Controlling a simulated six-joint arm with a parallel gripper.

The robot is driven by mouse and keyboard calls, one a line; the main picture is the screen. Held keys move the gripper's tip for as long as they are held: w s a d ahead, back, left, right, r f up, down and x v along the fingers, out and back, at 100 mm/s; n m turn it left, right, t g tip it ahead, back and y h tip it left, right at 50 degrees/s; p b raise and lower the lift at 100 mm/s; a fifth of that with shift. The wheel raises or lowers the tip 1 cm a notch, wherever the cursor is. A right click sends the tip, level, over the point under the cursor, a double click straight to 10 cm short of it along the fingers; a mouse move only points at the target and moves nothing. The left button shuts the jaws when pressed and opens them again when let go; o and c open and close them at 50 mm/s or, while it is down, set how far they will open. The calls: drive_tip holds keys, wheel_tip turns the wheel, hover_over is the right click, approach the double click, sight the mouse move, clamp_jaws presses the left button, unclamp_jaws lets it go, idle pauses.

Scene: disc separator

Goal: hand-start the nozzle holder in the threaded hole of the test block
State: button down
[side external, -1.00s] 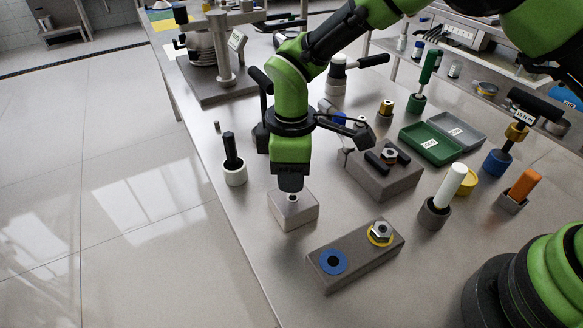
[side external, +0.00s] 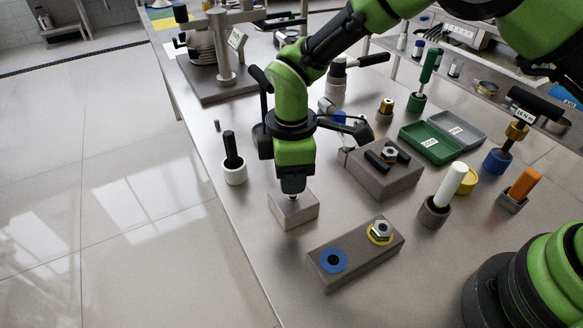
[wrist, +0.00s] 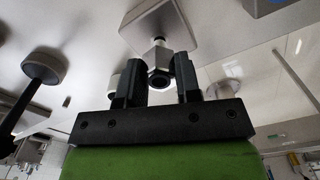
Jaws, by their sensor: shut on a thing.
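The test block (side external: 294,211) is a pale grey box on the steel table, directly below my gripper (side external: 293,192). In the wrist view its top face (wrist: 185,28) lies just beyond the fingertips. The nozzle holder (wrist: 158,62) is a small steel part with a hex body and a dark round opening. My gripper's two black fingers are shut on its hex, one on each side. Its far end is at the block's face, around the middle. The threaded hole is hidden behind the holder, so thread engagement cannot be told.
A grey block with a blue ring (side external: 333,261) and a nut on a yellow ring (side external: 381,231) lies to the front right. A fixture block (side external: 382,178) stands to the right. A black-handled tool in a white cup (side external: 234,172) stands left, near the table edge.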

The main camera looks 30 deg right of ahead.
drive_tip(key=shift+f, duration=0.45)
idle(0.4)
drive_tip(key=shift+m, duration=1.6)
drive_tip(key=shift+m, duration=0.3)
drive_tip(key=shift+w+m, duration=0.1)
drive_tip(key=shift+m, duration=1.3)
drive_tip(key=shift+m, duration=0.8)
drive_tip(key=shift+d+f+m, duration=0.1)
drive_tip(key=shift+m, duration=0.7)
